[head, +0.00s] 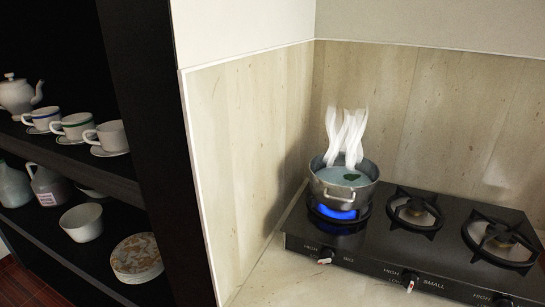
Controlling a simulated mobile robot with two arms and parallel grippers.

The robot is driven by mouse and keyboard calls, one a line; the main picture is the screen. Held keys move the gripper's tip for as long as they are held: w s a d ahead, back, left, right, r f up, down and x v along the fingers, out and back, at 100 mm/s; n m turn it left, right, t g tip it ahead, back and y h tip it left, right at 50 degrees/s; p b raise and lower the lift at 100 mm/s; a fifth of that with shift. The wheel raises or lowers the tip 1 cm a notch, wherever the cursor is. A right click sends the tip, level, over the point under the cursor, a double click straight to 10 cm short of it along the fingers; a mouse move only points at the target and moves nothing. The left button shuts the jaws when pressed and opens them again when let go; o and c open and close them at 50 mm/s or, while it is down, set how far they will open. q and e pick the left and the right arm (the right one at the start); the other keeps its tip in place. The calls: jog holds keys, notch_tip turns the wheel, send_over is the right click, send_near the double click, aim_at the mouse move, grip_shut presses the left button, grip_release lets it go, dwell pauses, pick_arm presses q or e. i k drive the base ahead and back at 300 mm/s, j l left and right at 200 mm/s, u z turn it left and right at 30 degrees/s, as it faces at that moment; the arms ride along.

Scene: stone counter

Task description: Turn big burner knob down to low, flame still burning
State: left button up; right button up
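The black gas stove (370,262) stands on the stone counter at the right of the head view. Its big burner knob (325,256) is on the front panel at the left end, beside the label "BIG"; its exact angle is too small to tell. A blue flame (334,212) burns under a metal pot (358,193) on the left burner. The pot holds bluish liquid with a dark green piece in it, and white steam (345,135) rises from it. Neither of my grippers shows.
The small burner knob (409,281) and another knob (502,301) sit farther right on the panel. Two burners (414,212) to the right are bare and show no flame. A dark shelf (150,150) with crockery stands at left. The counter (290,285) before the stove is clear.

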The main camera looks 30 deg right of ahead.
aim_at(326, 254)
jog(key=z, duration=1.85)
jog(key=k+j, duration=0.1)
jog(key=j, duration=0.3)
jog(key=k+j, duration=0.15)
jog(key=j, duration=0.3)
jog(key=k+j, duration=0.1)
jog(key=j, duration=0.3)
jog(key=k+j, duration=0.15)
jog(key=j, duration=0.25)
jog(key=u, duration=0.05)
